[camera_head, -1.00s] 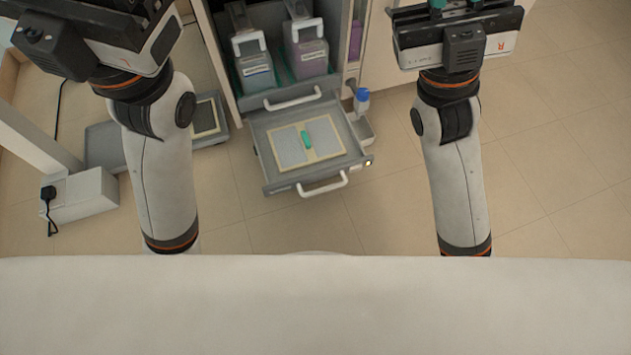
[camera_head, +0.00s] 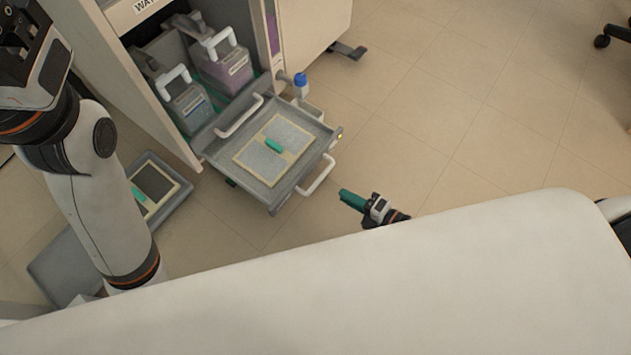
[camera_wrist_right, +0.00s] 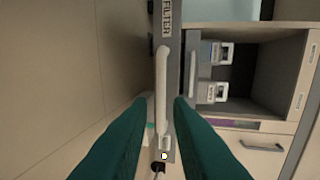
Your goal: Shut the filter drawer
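The filter drawer (camera_head: 268,198) is pulled out of the lower cabinet, with a white bar handle (camera_head: 318,177) on its front. In the right wrist view its front carries a FILTER label (camera_wrist_right: 166,18), and the white handle (camera_wrist_right: 161,85) shows lengthwise between the fingers. My right gripper (camera_head: 345,197) has green fingers and is just in front of the handle, apart from it in the head view. It is open and empty in the wrist view (camera_wrist_right: 160,102). My left gripper (camera_head: 22,60) is at the upper left edge, its fingers out of frame.
In the drawer lies a framed filter panel (camera_head: 247,156) with a green grip (camera_head: 273,146). Lidded containers (camera_head: 223,63) stand in the cabinet behind. A blue-capped bottle (camera_head: 300,84) stands beside the drawer. A grey tray (camera_head: 165,222) is at left on the floor.

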